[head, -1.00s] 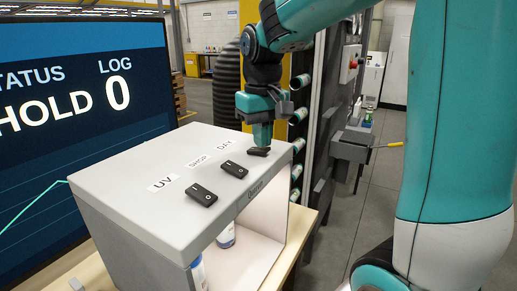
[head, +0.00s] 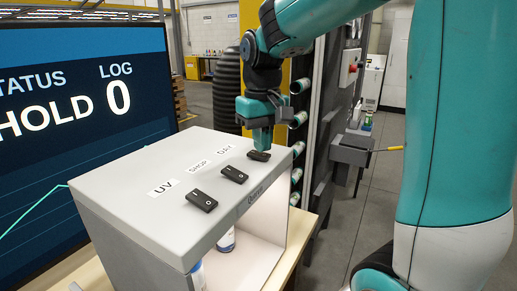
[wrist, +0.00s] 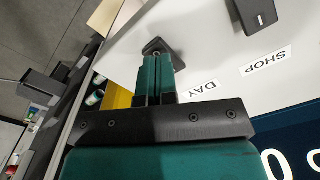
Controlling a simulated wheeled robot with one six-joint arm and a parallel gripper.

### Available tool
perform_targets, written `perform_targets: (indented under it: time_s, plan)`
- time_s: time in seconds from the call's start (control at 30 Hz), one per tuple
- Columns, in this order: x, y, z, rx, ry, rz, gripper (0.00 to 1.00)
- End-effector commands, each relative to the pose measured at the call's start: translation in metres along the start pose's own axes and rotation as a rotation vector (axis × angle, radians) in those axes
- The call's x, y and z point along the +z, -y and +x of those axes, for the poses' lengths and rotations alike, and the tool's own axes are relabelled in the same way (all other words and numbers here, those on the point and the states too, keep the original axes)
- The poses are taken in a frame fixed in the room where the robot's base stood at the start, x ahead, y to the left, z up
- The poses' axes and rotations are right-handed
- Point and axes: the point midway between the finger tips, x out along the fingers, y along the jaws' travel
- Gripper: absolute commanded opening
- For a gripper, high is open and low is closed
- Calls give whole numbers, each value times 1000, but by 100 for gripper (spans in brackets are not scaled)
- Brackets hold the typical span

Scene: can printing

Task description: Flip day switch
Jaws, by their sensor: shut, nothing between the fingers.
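The day switch (head: 259,156) is a small black rocker on top of the grey box (head: 150,215), at its far right end beside the DAY label (head: 225,149). My gripper (head: 262,148) is shut and empty, pointing down with its fingertips at the day switch. I cannot tell whether they touch it. In the wrist view the shut teal fingers (wrist: 157,62) reach to the day switch (wrist: 157,45) and hide part of it. The SHOP switch (head: 234,174) and the UV switch (head: 201,200) lie nearer along the same top.
A large screen (head: 85,120) reading HOLD and LOG 0 stands left of the box. Cans (head: 227,240) stand inside the lit box opening. A rack of cans (head: 298,120) stands behind it to the right. Free floor lies at the right.

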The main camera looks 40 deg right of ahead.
Motion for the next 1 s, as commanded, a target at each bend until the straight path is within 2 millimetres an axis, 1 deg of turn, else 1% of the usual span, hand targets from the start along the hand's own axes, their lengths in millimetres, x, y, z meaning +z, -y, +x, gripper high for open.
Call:
perform_targets:
  time_s: [0.03, 0.6, 0.7, 1.0]
  plan:
    - [0, 0, -10, 0, -1, 0, 0]
    - [0, 0, -58, 0, -2, 0, 0]
    - [0, 0, -61, 0, -1, 0, 0]
    - [0, 0, -59, 0, -1, 0, 0]
